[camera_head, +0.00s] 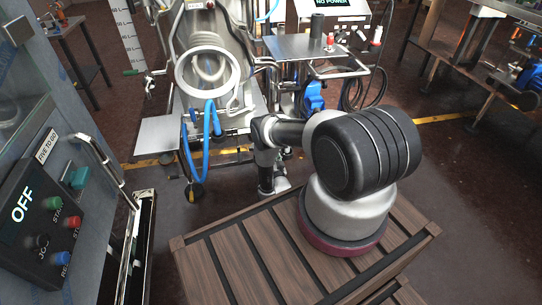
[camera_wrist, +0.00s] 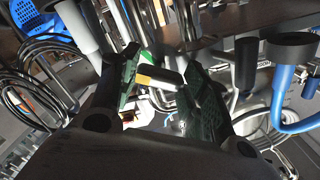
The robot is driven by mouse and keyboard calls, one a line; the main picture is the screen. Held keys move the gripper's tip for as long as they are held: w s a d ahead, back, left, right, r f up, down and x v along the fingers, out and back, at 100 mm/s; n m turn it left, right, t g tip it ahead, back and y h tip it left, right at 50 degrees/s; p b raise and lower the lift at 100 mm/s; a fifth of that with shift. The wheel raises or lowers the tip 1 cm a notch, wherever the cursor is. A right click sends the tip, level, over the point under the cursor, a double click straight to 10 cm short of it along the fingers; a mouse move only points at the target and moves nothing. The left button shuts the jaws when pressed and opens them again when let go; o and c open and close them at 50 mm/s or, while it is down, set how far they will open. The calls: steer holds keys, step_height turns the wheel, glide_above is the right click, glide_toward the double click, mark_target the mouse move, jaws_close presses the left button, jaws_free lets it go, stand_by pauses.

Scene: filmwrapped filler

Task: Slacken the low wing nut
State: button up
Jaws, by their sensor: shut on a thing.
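In the wrist view my gripper (camera_wrist: 160,88) has its two dark green-black finger pads closed in on a small pale and tan piece (camera_wrist: 158,74), which I take to be the low wing nut. Its wings cannot be made out clearly. In the head view my arm reaches down beside the steel machine, and its links hide the fingertips and the wing nut.
The steel machine has a round open mouth (camera_head: 208,72), with a blue hose (camera_head: 213,118) hanging in front. A control panel (camera_head: 38,225) reading OFF stands at left. In the wrist view a blue pipe (camera_wrist: 282,98) and metal tubes crowd the right side.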

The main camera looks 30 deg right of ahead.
steer(key=shift+n, duration=10)
steer(key=o, duration=1)
